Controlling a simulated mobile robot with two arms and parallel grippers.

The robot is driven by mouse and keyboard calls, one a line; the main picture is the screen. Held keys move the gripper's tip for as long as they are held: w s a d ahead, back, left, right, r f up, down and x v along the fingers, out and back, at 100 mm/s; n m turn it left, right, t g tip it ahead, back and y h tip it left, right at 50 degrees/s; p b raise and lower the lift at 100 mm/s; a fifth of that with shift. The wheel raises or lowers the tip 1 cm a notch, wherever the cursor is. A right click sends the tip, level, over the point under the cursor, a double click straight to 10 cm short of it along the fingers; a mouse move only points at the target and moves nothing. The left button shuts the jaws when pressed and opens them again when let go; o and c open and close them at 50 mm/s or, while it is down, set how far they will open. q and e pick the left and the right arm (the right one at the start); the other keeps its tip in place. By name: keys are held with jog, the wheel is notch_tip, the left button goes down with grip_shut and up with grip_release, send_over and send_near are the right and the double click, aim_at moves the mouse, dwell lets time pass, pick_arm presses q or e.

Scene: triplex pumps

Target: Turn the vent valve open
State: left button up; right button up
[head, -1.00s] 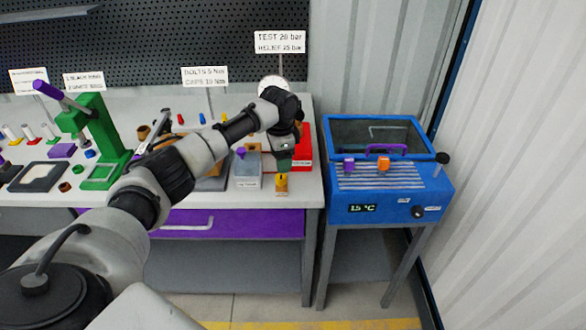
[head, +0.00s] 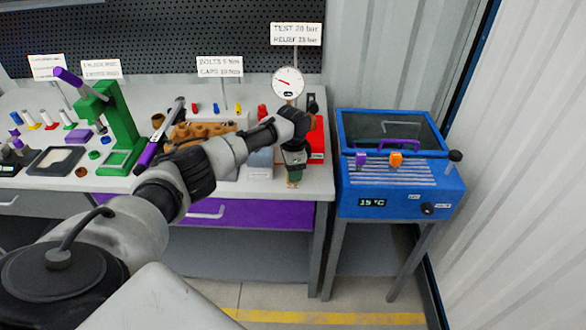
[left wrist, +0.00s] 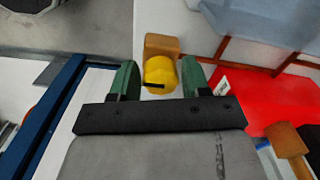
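The vent valve shows in the left wrist view as a yellow knob (left wrist: 160,74) with a dark slot, in front of a brass-coloured block (left wrist: 161,45). My left gripper (left wrist: 160,80) has its green fingers open, one on each side of the knob. The right-hand finger looks very close to it; I cannot tell whether it touches. In the head view my left gripper (head: 294,171) is at the bench's front edge and hides most of the valve. My right gripper is in neither view.
The red pump base (head: 317,142) and a pressure gauge (head: 288,83) stand behind my left gripper. A blue bath (head: 400,185) stands to the right. A torque wrench (head: 152,148) and a green press (head: 122,135) are left on the bench (head: 225,190).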

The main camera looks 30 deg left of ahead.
pick_arm(q)
jog(key=c, duration=0.6)
jog(key=shift+r+n+p, duration=0.2)
jog(key=shift+n+p, duration=1.35)
jog(key=shift+n, duration=0.15)
jog(key=n+p, duration=0.2)
jog(key=n, duration=0.1)
jog(key=shift+n, duration=0.4)
jog(key=n+p, duration=0.2)
jog(key=n, duration=0.3)
jog(key=shift+p, duration=0.4)
jog(key=n+p, duration=0.1)
jog(key=n, duration=0.4)
jog(key=shift+f, duration=0.1)
jog(key=shift+w+n, duration=0.1)
jog(key=shift+n, duration=0.4)
jog(key=o, duration=0.9)
